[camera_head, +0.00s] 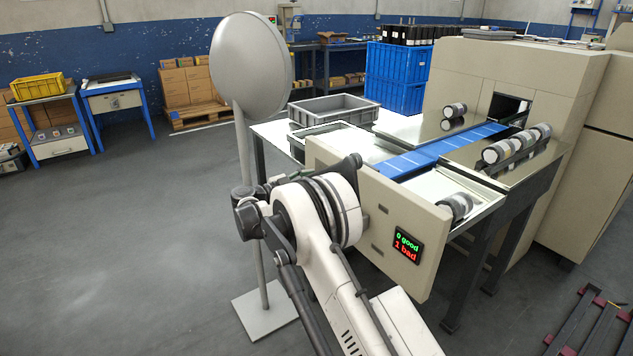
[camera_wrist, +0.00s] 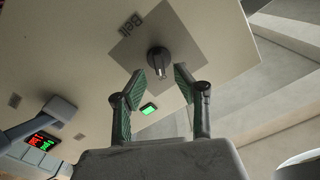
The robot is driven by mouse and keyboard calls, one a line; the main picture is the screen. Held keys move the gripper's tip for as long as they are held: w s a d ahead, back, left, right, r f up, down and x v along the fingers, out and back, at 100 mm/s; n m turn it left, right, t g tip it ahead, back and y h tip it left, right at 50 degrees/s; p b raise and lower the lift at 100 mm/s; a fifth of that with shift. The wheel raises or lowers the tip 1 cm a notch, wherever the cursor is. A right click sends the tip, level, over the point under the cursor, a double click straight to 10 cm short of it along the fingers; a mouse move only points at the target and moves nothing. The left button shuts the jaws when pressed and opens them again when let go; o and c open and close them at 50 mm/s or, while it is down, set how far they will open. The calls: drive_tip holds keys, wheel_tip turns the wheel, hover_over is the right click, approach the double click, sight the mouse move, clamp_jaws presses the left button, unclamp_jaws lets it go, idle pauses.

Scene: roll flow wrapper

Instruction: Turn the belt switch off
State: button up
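In the wrist view, the dark round belt switch (camera_wrist: 158,58) sits on a grey square plate (camera_wrist: 190,30) on a beige panel. The word "Belt" is printed beside it, tilted in the picture. A pale mark on the knob points towards the bottom of the picture. My gripper (camera_wrist: 158,79) is open, its two green-padded fingers apart. The knob shows just beyond the fingertips, in line with the gap; I see no contact. A lit green indicator (camera_wrist: 149,108) shows between the fingers. In the head view the switch is hidden and I cannot make out the gripper clearly.
The beige panel (camera_head: 345,205) carries a display (camera_head: 407,245) reading "0 good, 1 bad". Behind it runs a blue belt (camera_head: 440,152) with cylindrical items beside it. A grey round disc on a stand (camera_head: 252,66) is left of my arm. Open floor lies to the left.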

drive_tip(key=shift+x, duration=1)
clamp_jaws()
drive_tip(key=n, duration=0.8)
drive_tip(key=w+n, duration=0.1)
drive_tip(key=n, duration=0.3)
drive_tip(key=shift+a, duration=0.25)
